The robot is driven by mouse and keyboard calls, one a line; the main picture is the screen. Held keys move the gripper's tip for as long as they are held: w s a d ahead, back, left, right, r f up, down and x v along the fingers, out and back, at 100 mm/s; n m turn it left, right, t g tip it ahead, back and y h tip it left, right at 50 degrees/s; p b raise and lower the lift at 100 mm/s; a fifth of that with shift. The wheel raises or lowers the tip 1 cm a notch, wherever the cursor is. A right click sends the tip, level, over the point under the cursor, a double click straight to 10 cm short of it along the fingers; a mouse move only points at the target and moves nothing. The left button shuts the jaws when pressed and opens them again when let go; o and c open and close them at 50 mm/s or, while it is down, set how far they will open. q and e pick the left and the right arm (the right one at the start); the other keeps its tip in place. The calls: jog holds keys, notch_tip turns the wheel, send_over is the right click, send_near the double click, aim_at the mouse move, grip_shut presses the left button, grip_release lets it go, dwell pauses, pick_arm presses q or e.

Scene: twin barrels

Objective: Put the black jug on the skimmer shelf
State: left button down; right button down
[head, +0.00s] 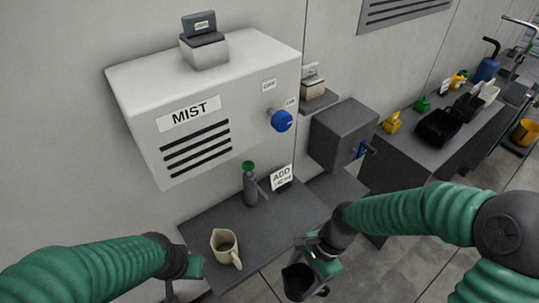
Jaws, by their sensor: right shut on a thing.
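The dark jug (298,281) hangs at the bottom centre of the head view, in front of the grey shelf's front edge. My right gripper (314,264) is shut on it near its rim; its opening faces up. My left gripper (188,288) is at the lower left, beside the shelf's left end; its fingertips run to the picture's bottom edge, so its opening is unclear. The dark grey shelf (290,212) under the MIST box carries a cream jug, a bottle and a sign. No label I can read names a skimmer shelf.
A cream jug (225,246) and a grey bottle with green cap (250,186) stand on the shelf, with an ADD sign (281,178). The MIST box (212,110) overhangs. A grey box (343,134) and a counter with a black tray (438,128) are right.

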jog(key=w+d+r+n+g+h, duration=0.1)
jog(key=w+d+n+h, duration=0.3)
jog(key=d+n, duration=0.7)
jog(key=w+n+g, duration=0.1)
jog(key=w+n, duration=0.1)
jog(key=shift+w+d, duration=0.25)
jog(key=shift+w, duration=0.1)
jog(key=shift+w+a, duration=0.1)
